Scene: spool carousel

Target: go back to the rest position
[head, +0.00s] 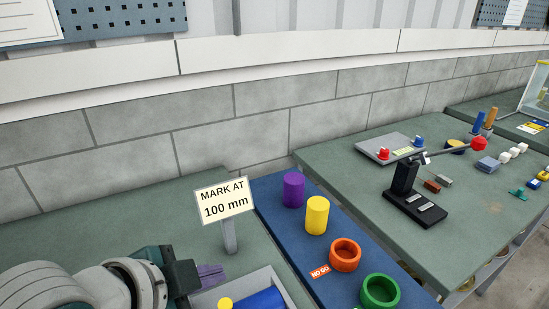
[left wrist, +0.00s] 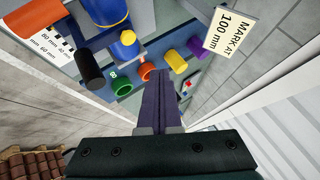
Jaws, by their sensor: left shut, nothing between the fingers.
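My left gripper (head: 212,275) is at the bottom left of the head view, above the green bench top. Its dark purple fingers are together and empty, and they also show in the left wrist view (left wrist: 160,90). The fingertips are just left of a grey tray (head: 270,275) that holds a blue cylinder (head: 262,299) with a yellow part (head: 225,303). I see no contact between the fingers and any object. My right gripper is in neither view.
A "MARK AT 100 mm" sign (head: 224,199) stands behind the gripper. A blue board (head: 268,207) carries purple (head: 293,189), yellow (head: 316,215), orange (head: 345,254) and green (head: 380,291) pieces. Another bench has a red-knobbed lever (head: 479,143). A block wall (head: 140,140) is behind.

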